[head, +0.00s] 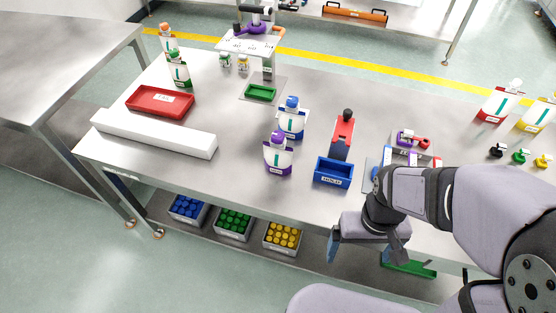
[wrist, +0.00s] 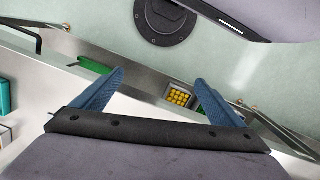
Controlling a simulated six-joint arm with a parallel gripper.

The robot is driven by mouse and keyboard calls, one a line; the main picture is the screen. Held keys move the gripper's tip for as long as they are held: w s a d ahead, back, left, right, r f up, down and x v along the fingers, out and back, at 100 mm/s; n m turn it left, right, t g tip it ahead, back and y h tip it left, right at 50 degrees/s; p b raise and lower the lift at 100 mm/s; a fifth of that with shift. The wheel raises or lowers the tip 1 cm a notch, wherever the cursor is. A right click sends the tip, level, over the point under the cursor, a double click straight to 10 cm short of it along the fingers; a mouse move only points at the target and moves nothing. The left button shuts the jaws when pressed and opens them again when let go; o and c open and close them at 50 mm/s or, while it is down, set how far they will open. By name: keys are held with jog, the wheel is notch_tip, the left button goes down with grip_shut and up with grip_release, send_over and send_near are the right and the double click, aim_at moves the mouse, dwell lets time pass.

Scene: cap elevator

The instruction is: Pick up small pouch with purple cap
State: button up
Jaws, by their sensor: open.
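The small pouch with the purple cap (head: 278,157) stands upright on the steel table, left of centre in the head view. It is white with a purple bottom and a teal mark. A similar pouch with a blue cap (head: 291,119) stands just behind it. My gripper (wrist: 160,79) is open and empty, its two blue fingers spread in the wrist view. In the head view it hangs at the table's front edge, right of the purple-capped pouch and well apart from it. The pouch does not show in the wrist view.
A blue bin (head: 333,173) stands between the pouch and my arm, with a red-and-blue holder (head: 342,135) behind it. A white bar (head: 150,132) and a red tray (head: 160,102) lie left. The table is clear in front of the pouch.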

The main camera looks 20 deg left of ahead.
aim_at(277, 141)
jog(key=w+a+f+n+t+b, duration=0.1)
jog(key=w+a+f+n, duration=0.2)
jog(key=a, duration=0.7)
jog(key=w+a+f+n+t+b, duration=0.1)
jog(key=w+a+n+b, duration=0.15)
jog(key=w+a, duration=0.55)
jog(key=w+a+r+m+t, duration=0.1)
jog(key=w+a+r, duration=0.2)
jog(key=w+a+r+m+t, duration=0.1)
jog(key=w+a+r+m, duration=0.1)
jog(key=w+a+r, duration=0.1)
jog(key=w+a+r+m+t, duration=0.1)
jog(key=w+a+r+m, duration=0.1)
jog(key=w+a+r, duration=0.1)
jog(key=shift+w+a+r+t+y+p, duration=0.15)
jog(key=shift+w+r+t+y+p, duration=0.1)
jog(key=shift+r, duration=0.25)
jog(key=shift+w+a+r+t+y+p, duration=0.1)
jog(key=shift+w+r+t+y+p, duration=0.1)
jog(key=shift+r, duration=0.3)
jog(key=m, duration=0.3)
jog(key=shift+s+d+m+h, duration=0.1)
jog(key=shift+d+m+h, duration=0.15)
jog(key=shift+d, duration=0.1)
jog(key=shift+f, duration=0.15)
